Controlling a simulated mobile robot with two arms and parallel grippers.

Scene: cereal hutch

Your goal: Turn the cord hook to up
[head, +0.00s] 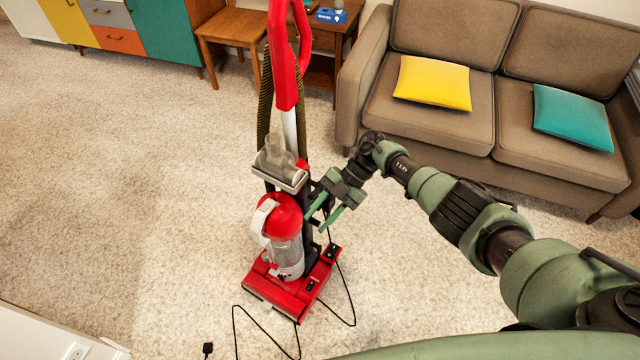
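A red upright vacuum cleaner (283,217) stands on the carpet, its red handle (286,60) pointing up. I cannot clearly make out the cord hook; it may be hidden behind the vacuum's body or my gripper. My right gripper (316,220) comes in from the right and is close beside the vacuum's dark rear column. Its two green fingers are apart, with nothing visibly held between them. I cannot tell whether a finger touches the vacuum. My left gripper is out of view.
A black cord (351,300) lies loose on the carpet around the vacuum, with its plug (207,348) at the front. A brown sofa (440,110) stands behind right, a wooden chair (231,30) behind. A wall outlet (76,352) is at lower left. The left carpet is clear.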

